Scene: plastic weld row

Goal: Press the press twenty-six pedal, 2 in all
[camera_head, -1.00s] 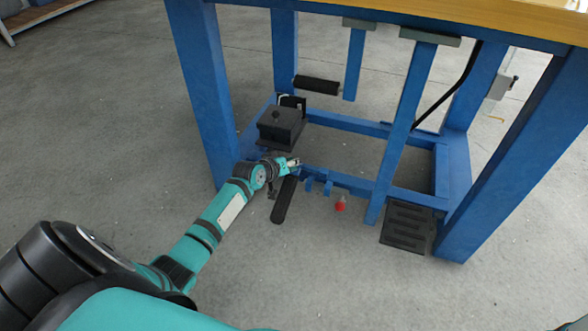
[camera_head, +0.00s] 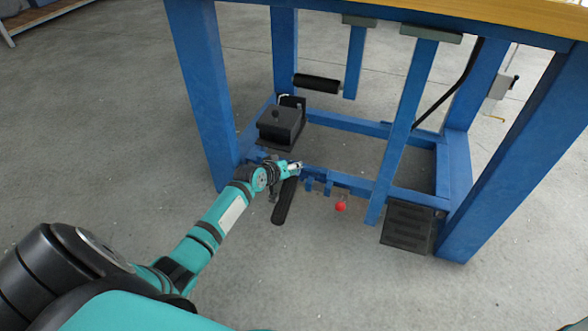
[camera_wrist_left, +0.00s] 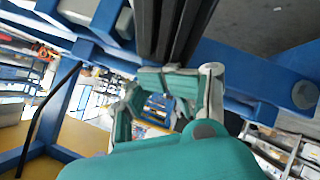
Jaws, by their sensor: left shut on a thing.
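A long black bar pedal (camera_head: 284,204) slopes toward me from the blue lower rail of the press frame. My left gripper (camera_head: 297,167) is at its upper end, by the rail, and hides that end. In the left wrist view the teal-padded fingers (camera_wrist_left: 170,88) are close under dark bars (camera_wrist_left: 168,30), and the jaws are shut on what appears to be the pedal bar. The exact contact is hard to see. A ribbed black foot pedal (camera_head: 407,228) lies at the right front of the frame, apart from my gripper. No number is readable on either. My right gripper is not in view.
A black box-like unit (camera_head: 280,127) stands on the frame behind my left gripper. A red ball-shaped knob (camera_head: 340,206) hangs below the front rail. Blue legs (camera_head: 205,90) and a slanted blue bar (camera_head: 402,130) bound the space. The grey floor in front is clear.

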